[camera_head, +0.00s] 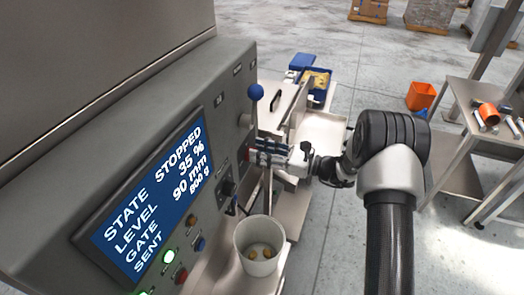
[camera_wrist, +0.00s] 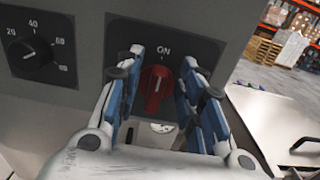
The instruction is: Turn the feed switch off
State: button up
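The feed switch (camera_wrist: 156,90) is a red rotary knob on a dark plate, with the label ON above it. Its handle stands roughly upright, its upper end toward ON. My gripper (camera_wrist: 163,60) is open, with one blue-padded finger on each side of the knob; I cannot tell whether either pad touches it. In the head view my gripper (camera_head: 274,151) is at the grey panel (camera_head: 228,82), and only a red patch of the switch (camera_head: 246,152) shows beside the fingertips.
A black dial (camera_wrist: 38,56) numbered 20 to 80 sits left of the switch. The screen (camera_head: 150,205) reads STOPPED, 35 %, 90 mm, 800 g. A blue-knobbed lever (camera_head: 255,92) stands above my gripper. Below is a white cup (camera_head: 258,238) with yellowish pieces.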

grip_shut()
dwell(0.4)
jog(key=shift+f+n+b, duration=0.1)
jog(key=shift+n+b, duration=0.2)
jog(key=shift+b, duration=0.2)
jog(key=n+b, duration=0.3)
jog(key=b, duration=0.1)
jog(key=s+f+n+b, duration=0.1)
jog(key=n+b, duration=0.2)
jog(key=b, duration=0.2)
jog(key=n+b, duration=0.3)
jog(key=b, duration=0.2)
jog(key=shift+s+a+f, duration=0.2)
jog(key=shift+s+a, duration=0.15)
jog(key=shift+s, duration=0.05)
jog(key=n+b, duration=0.2)
jog(key=b, duration=0.1)
jog(key=n+b, duration=0.2)
jog(key=b, duration=0.2)
jog(key=f+n+b, duration=0.1)
jog(key=n+b, duration=0.1)
jog(key=b, duration=0.2)
jog(key=shift+s+a, duration=0.1)
jog(key=shift+s, duration=0.15)
jog(key=n+b, duration=0.2)
jog(key=b, duration=0.1)
jog(key=shift+f+b, duration=0.1)
jog(key=shift+b, duration=0.25)
jog(key=shift+n, duration=0.3)
